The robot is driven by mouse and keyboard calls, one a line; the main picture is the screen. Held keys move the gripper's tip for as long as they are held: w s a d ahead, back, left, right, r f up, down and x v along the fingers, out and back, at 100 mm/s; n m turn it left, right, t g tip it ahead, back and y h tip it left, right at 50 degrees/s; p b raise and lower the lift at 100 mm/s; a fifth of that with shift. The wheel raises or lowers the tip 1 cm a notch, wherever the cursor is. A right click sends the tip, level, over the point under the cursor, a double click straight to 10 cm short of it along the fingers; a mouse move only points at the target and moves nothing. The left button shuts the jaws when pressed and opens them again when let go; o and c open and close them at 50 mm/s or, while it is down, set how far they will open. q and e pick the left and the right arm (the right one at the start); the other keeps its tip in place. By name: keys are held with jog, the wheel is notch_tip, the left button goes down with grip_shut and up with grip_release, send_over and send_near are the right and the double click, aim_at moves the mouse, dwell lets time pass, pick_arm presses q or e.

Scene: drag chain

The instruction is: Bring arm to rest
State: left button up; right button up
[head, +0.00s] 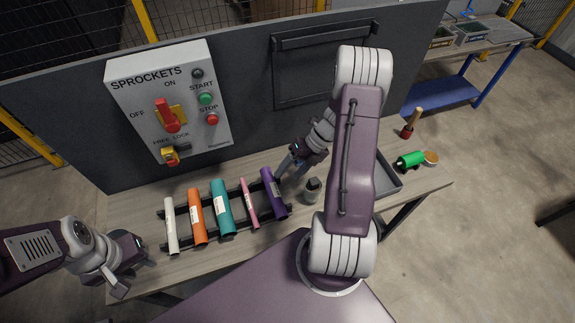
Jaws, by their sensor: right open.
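My right arm reaches over the workbench (425,187) from the front. Its gripper (286,169) is open, low over the bench just right of the upper end of the purple tube (273,192). I cannot tell whether it touches the tube. The purple tube lies in a dark rack (183,249) with a pink tube (249,203), a teal tube (222,207), an orange tube (197,217) and a white tube (171,226). My left gripper (134,277) is at the bench's front left corner, apart from the rack; its jaw opening is unclear.
A sprockets control panel (140,105) with a red switch stands on the back wall. A small jar (313,191) stands near my right arm. A grey tray (388,180) is partly hidden by that arm. A green roll (410,160), a round tin (431,158) and a wooden-handled tool (411,124) are at right.

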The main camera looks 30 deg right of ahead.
jog(key=w+a+r+n+g+h, duration=0.1)
jog(key=w+a+r+n, duration=0.1)
jog(key=a+r+n, duration=0.6)
jog(key=s+a+r+n+h, duration=0.2)
jog(key=s+a+n, duration=0.35)
jog(key=n, duration=0.25)
jog(key=s+n+h, duration=0.1)
jog(key=n, duration=0.6)
jog(key=s+d+n+h, duration=0.1)
jog(key=n, duration=0.7)
jog(key=s+d+f+n+h, duration=0.1)
jog(key=n, duration=0.6)
jog(key=shift+s+d+n+t, duration=0.15)
jog(key=shift+s+n+t, duration=0.15)
jog(key=shift+s, duration=0.05)
